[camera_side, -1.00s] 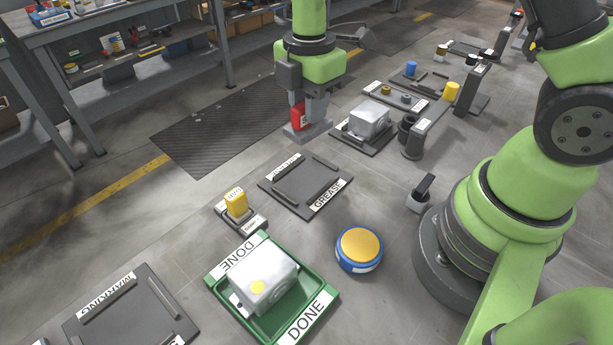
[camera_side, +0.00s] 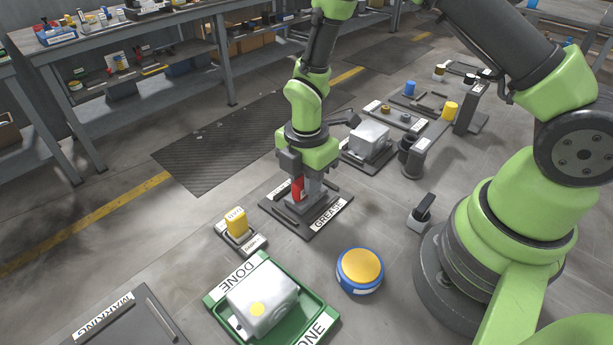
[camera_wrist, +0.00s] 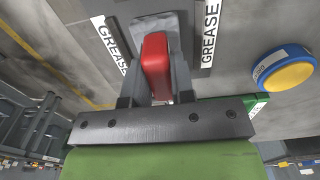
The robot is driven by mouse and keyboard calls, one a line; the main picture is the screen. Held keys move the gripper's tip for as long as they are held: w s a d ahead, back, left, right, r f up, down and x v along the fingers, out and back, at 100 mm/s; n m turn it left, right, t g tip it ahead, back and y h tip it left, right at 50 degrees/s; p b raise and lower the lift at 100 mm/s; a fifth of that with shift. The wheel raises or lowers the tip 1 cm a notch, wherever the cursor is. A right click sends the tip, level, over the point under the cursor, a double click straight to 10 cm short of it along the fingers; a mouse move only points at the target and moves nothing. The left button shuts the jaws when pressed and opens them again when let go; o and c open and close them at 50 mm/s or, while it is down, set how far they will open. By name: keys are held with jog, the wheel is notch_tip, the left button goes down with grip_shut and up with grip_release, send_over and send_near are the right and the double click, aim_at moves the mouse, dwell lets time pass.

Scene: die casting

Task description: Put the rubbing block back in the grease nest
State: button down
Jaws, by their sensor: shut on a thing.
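My gripper (camera_side: 300,182) is shut on the rubbing block, pointing down over the grease nest. The rubbing block has a red handle (camera_side: 297,188) and a grey base; in the wrist view the red handle (camera_wrist: 156,65) sits between my fingers (camera_wrist: 155,88). The grease nest is a dark plate with low rails and white GREASE labels (camera_side: 328,214); its labels (camera_wrist: 210,35) lie on both sides of the block in the wrist view. The block's base is at or just above the plate, between the rails. I cannot tell whether it touches; my gripper hides part of it.
A green DONE tray (camera_side: 322,318) holds a grey casting (camera_side: 262,300) in front. A blue and yellow button (camera_side: 360,268) is at its right, a yellow block (camera_side: 236,222) in a holder at its left. Another casting (camera_side: 370,137) and a dark post (camera_side: 412,158) stand behind right.

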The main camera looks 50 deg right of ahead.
jog(key=shift+f, duration=0.2)
jog(key=c, duration=1)
grip_release()
jog(key=shift+r, duration=0.15)
